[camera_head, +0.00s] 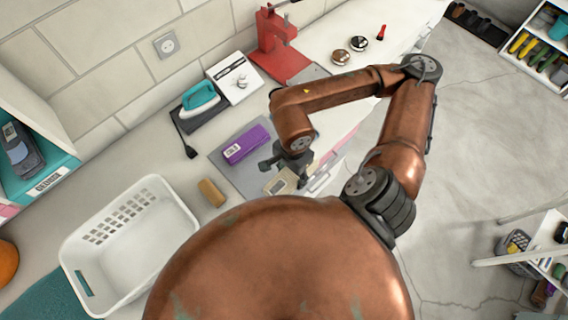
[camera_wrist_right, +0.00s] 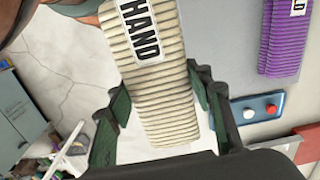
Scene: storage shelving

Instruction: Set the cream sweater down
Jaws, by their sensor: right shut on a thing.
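The cream sweater (camera_wrist_right: 160,85), a folded ribbed bundle with a white HAND label, is between the two green fingers of my right gripper (camera_wrist_right: 163,115) in the right wrist view. The gripper is shut on it. In the head view my right gripper (camera_head: 292,165) points down at the front edge of the worktop, with the cream sweater (camera_head: 280,183) partly hidden under it. I cannot tell whether the sweater touches the surface. My left gripper is not in view.
A purple folded garment (camera_head: 246,144) labelled COLD lies on the grey mat (camera_head: 222,158), left of the gripper. A tan block (camera_head: 212,192) and an empty-looking white basket (camera_head: 75,250) are further left. A teal iron (camera_head: 201,100), white box (camera_head: 233,80) and red stand (camera_head: 276,45) are behind.

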